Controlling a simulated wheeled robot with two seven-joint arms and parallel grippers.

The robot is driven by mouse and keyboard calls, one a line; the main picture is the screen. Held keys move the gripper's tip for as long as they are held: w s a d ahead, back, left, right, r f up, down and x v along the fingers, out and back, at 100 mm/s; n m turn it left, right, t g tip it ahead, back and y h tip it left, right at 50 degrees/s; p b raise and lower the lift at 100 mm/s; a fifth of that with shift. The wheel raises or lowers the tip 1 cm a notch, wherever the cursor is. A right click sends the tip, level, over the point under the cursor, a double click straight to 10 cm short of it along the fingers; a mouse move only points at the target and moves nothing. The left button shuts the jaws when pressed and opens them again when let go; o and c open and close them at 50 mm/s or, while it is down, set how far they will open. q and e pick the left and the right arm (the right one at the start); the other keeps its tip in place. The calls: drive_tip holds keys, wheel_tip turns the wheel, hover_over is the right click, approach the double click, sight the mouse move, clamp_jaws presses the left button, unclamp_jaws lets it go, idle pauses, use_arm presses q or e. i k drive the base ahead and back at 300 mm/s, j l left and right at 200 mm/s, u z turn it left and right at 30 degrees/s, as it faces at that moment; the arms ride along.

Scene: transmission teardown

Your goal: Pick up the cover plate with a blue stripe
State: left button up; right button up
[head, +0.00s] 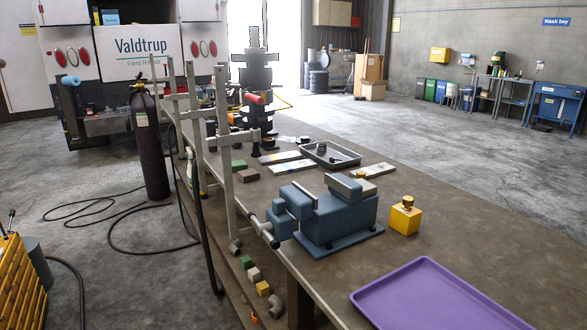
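Several flat pale plates lie on the workbench beyond the blue vise. One plate (280,157) is at the back left, a second plate (291,167) lies just in front of it, and a third plate (372,170) lies to the right, behind the vise. Their markings are too small for me to tell surely which has a blue stripe. Neither of my grippers shows in the head view.
A blue vise (340,216) stands on the workbench (460,232), with a yellow block (405,217) to its right. A purple tray (438,298) lies at the near right. A dark grey tray (331,154) is beside the plates. Metal uprights (222,150) stand along the left edge.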

sight(292, 166)
drive_tip(key=z, duration=0.55)
drive_tip(key=i+j+z, duration=0.1)
drive_tip(key=z, duration=0.3)
drive_tip(key=i+j+z, duration=0.1)
drive_tip(key=j+z, duration=0.25)
drive_tip(key=i+j+z, duration=0.1)
drive_tip(key=j+z, duration=0.2)
drive_tip(key=j, duration=0.55)
drive_tip(key=j+z, duration=0.25)
drive_tip(key=j, duration=1.1)
drive_tip(key=i+j, duration=0.1)
drive_tip(key=j, duration=0.35)
drive_tip(key=i+j+u, duration=0.1)
drive_tip(key=k+j, duration=0.15)
drive_tip(key=k+j+z, duration=0.15)
